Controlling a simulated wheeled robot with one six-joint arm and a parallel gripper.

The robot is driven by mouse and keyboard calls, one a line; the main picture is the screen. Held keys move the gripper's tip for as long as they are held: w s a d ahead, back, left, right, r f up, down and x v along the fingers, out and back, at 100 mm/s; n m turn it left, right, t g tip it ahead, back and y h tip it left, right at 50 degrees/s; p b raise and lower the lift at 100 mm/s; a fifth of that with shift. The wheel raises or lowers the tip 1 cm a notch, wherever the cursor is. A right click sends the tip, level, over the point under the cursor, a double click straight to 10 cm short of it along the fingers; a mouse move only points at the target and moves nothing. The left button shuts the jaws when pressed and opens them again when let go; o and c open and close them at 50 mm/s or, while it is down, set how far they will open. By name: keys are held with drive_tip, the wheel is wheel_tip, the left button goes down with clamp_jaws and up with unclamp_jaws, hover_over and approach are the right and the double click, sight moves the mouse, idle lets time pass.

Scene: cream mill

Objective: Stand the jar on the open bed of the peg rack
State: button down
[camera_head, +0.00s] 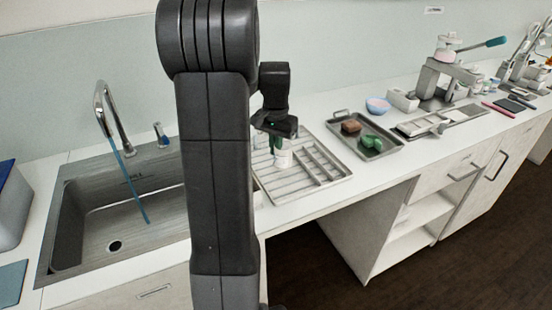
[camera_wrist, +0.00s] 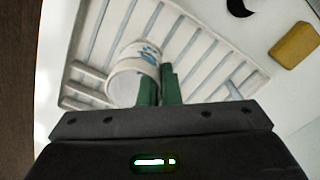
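The jar (camera_wrist: 148,52) is a small white cylinder with blue markings. In the wrist view it shows over the pale slatted peg rack (camera_wrist: 213,78), left of centre, with its round near end toward me. The jar also shows below my gripper in the head view (camera_head: 284,159), within the outline of the rack (camera_head: 336,163). My gripper (camera_wrist: 159,88) has green fingers close together. The left finger overlaps the jar's near end and the right one lies along its side. Whether the fingers pinch the jar's wall, and whether the jar touches the rack, I cannot tell.
A grey tray (camera_head: 386,150) with a brown block (camera_head: 351,127) and a green item (camera_head: 371,142) lies right of the rack. A sink (camera_head: 75,235) with a faucet is at left. My arm hides part of the counter.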

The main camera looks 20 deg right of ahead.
sight(276, 158)
drive_tip(key=shift+f, duration=1.95)
drive_tip(key=shift+f, duration=0.15)
drive_tip(key=c, duration=1.6)
unclamp_jaws()
drive_tip(key=shift+c, duration=0.2)
wheel_tip(276, 158, up, 12)
drive_tip(key=shift+r, duration=0.15)
